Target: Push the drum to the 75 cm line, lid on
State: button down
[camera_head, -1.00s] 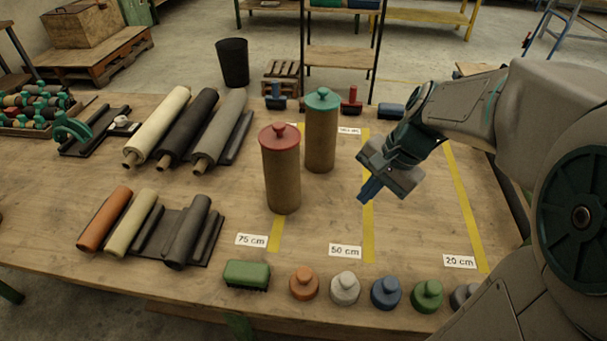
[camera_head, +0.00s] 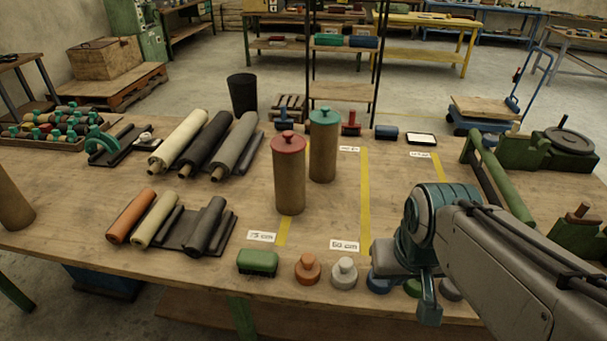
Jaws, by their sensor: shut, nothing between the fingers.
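Two brown drums stand upright on the table, both with lids on. The red-lidded drum (camera_head: 289,182) is nearer, and its base covers part of the yellow 75 cm line (camera_head: 285,231), which shows in front of it. My gripper (camera_head: 429,312) is shut and empty, pointing down near the table's front edge. It is well to the right of both drums and nearer the front, touching neither.
Along the front edge sit a green block (camera_head: 257,262), an orange knob (camera_head: 307,269) and a pale knob (camera_head: 344,272); my gripper partly hides other knobs. Sheet rolls (camera_head: 235,145) lie on the left.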

aim_at(290, 177)
jog(key=u, duration=0.85)
jog(key=i, duration=0.55)
jog(key=z, duration=1.05)
